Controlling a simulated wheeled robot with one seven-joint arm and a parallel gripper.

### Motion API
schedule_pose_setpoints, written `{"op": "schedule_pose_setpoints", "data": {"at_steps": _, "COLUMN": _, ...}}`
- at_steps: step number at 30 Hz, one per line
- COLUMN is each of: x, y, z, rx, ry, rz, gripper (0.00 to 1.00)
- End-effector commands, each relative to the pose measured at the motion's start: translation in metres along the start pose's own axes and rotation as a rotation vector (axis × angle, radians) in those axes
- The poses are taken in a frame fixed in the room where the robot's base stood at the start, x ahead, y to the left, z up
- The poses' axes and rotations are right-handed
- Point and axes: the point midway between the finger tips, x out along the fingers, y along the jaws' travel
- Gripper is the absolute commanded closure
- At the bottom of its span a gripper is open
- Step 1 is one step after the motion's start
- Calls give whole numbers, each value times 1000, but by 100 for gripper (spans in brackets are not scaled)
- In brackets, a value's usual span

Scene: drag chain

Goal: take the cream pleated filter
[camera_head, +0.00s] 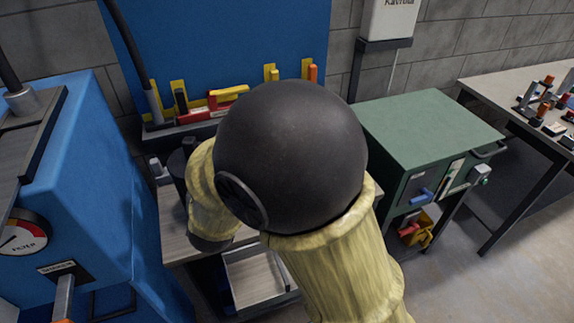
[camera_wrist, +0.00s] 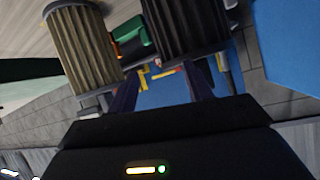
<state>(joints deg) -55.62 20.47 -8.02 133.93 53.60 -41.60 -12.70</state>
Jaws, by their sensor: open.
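The cream pleated filter (camera_wrist: 84,48), a ribbed tan cylinder with grey end caps, stands out at the upper left of the wrist view. A dark brown pleated filter (camera_wrist: 184,24) is beside it at the top centre. My gripper (camera_wrist: 160,72) is open, its two fingers apart with nothing seen between them. The fingers point towards the dark filter's lower end; the cream filter is to the left of the left finger. I cannot tell whether a finger touches either filter. In the head view my arm covers the bench area, and neither filter can be made out there.
A blue machine with a gauge (camera_head: 22,238) stands close on the left. A blue back panel (camera_head: 230,45) holds tools. A green cabinet (camera_head: 430,130) and a table (camera_head: 530,90) with parts are on the right. A tray (camera_head: 262,275) sits below my arm.

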Motion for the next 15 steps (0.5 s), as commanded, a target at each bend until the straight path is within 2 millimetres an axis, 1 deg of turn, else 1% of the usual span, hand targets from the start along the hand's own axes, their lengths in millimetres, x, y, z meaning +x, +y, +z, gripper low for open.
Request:
{"op": "schedule_pose_setpoints", "data": {"at_steps": 1, "x": 4, "y": 18, "z": -3, "rx": 11, "ry": -41, "rz": 0, "gripper": 49}}
{"op": "schedule_pose_setpoints", "data": {"at_steps": 5, "x": 6, "y": 57, "z": -1, "rx": 15, "ry": -162, "rz": -17, "gripper": 49}}
{"op": "schedule_pose_setpoints", "data": {"at_steps": 8, "x": 1, "y": 88, "z": 4, "rx": 15, "ry": -257, "rz": -21, "gripper": 49}}
{"op": "schedule_pose_setpoints", "data": {"at_steps": 9, "x": -2, "y": 101, "z": 6, "rx": 13, "ry": -295, "rz": -19, "gripper": 49}}
{"op": "schedule_pose_setpoints", "data": {"at_steps": 11, "x": -9, "y": 121, "z": 11, "rx": 11, "ry": -352, "rz": -14, "gripper": 49}}
{"op": "schedule_pose_setpoints", "data": {"at_steps": 12, "x": -14, "y": 134, "z": 14, "rx": 9, "ry": -393, "rz": -8, "gripper": 49}}
{"op": "schedule_pose_setpoints", "data": {"at_steps": 14, "x": -24, "y": 155, "z": 20, "rx": 6, "ry": -451, "rz": 4, "gripper": 49}}
{"op": "schedule_pose_setpoints", "data": {"at_steps": 15, "x": -32, "y": 169, "z": 25, "rx": 3, "ry": -492, "rz": 14, "gripper": 49}}
